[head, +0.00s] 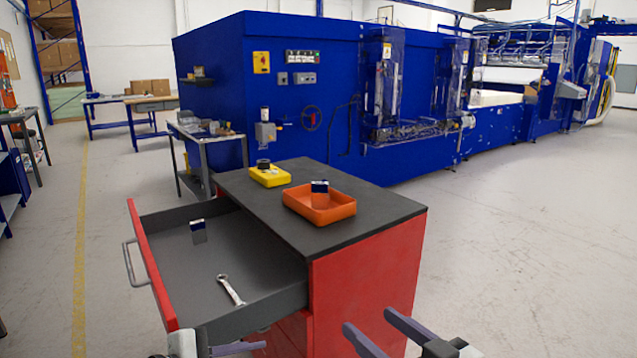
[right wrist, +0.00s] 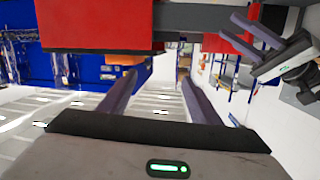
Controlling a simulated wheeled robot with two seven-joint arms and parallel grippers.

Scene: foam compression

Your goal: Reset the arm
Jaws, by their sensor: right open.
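My right gripper (head: 372,318) is at the bottom of the head view, in front of the red cabinet (head: 365,275). Its two fingers are spread with nothing between them, as the right wrist view (right wrist: 160,85) also shows. My left gripper is mostly cut off at the bottom left of the head view, near the open drawer's front corner. In the right wrist view the left gripper (right wrist: 220,30) shows at the upper right, its fingers apart and empty. Neither gripper visibly touches anything.
The drawer (head: 255,250) stands open to the left, holding a wrench (head: 231,290) and a small dark-and-grey block (head: 198,231). On the black top are an orange tray (head: 335,212) with a dark blue block (head: 320,187) and a yellow box (head: 270,178). Floor at right is clear.

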